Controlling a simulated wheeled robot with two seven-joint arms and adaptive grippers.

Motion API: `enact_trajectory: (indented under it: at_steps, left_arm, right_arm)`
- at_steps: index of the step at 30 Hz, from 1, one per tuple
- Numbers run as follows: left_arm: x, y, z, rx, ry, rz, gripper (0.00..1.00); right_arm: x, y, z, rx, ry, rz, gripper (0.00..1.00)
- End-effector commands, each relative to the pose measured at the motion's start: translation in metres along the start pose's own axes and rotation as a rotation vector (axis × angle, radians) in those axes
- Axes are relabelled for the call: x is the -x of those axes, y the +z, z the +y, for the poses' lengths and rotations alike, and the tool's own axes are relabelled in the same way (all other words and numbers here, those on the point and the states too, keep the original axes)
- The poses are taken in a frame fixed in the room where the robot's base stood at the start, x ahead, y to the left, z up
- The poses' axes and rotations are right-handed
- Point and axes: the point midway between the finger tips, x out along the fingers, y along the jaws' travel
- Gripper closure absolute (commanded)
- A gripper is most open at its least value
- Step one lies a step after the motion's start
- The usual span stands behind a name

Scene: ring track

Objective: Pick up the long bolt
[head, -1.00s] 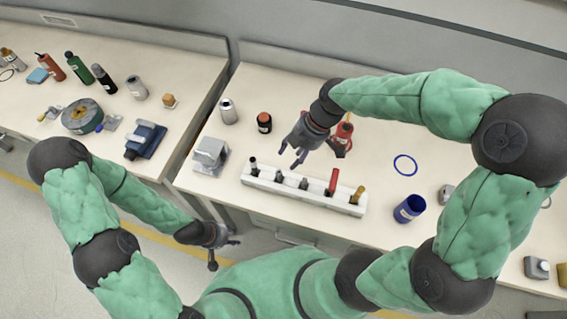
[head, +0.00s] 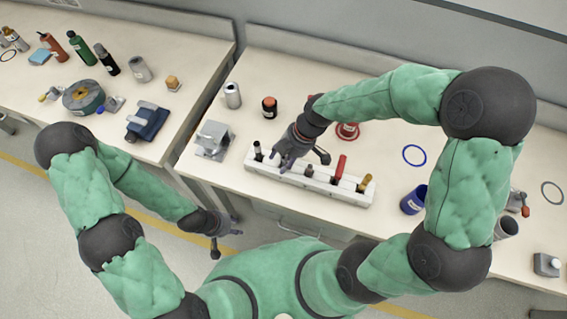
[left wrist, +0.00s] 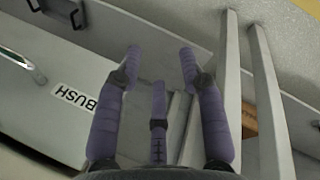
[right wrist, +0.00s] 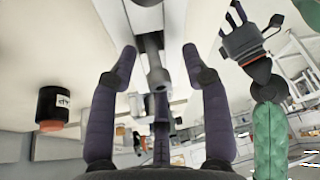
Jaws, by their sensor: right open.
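A white rack (head: 325,187) on the right bench holds a row of upright pieces. Among them are a black-topped piece (head: 257,150), a small grey piece (head: 308,171), a red-handled one (head: 339,168) and a yellow-brown one (head: 365,183). My right gripper (head: 280,163) is open over the rack's left part and hides a piece there. In the right wrist view a grey bolt (right wrist: 157,78) stands between its spread fingers, apart from them. I cannot tell for sure whether it is the long one. My left gripper (head: 229,238) is open and empty in front of the bench.
A grey block fixture (head: 213,140) stands left of the rack, with a silver can (head: 232,95) and a black-and-orange bottle (head: 269,107) behind. A blue ring (head: 414,155) and blue cup (head: 413,200) are to the right.

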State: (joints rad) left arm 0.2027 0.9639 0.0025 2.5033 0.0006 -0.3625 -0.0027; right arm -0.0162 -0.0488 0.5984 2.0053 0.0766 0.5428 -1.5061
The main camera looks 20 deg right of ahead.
Motion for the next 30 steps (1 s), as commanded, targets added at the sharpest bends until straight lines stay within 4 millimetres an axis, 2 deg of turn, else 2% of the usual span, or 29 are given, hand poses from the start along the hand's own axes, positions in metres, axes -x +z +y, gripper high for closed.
enact_trajectory:
  at_steps: [6, 11, 12, 24, 30]
  left_arm:
    - [0.0, 0.0, 0.0, 0.0, 0.0, 0.0, 0.6]
    - [0.0, 0.0, 0.0, 0.0, 0.0, 0.0, 0.6]
    - [0.0, 0.0, 0.0, 0.0, 0.0, 0.0, 0.6]
    - [0.001, 0.0, 0.0, 0.0, 0.0, 0.0, 0.6]
    - [0.006, 0.0, 0.002, 0.0, 0.0, 0.0, 0.6]
  right_arm:
    - [0.0, 0.0, 0.001, 0.0, 0.002, 0.0, 0.52]
    - [0.0, 0.0, 0.001, 0.0, 0.002, 0.0, 0.97]
    - [0.0, 0.0, 0.001, 0.0, 0.002, 0.0, 1.0]
    - [0.0, -0.001, 0.0, 0.0, 0.001, 0.0, 1.0]
    - [0.012, -0.005, 0.001, 0.001, 0.003, 0.0, 1.0]
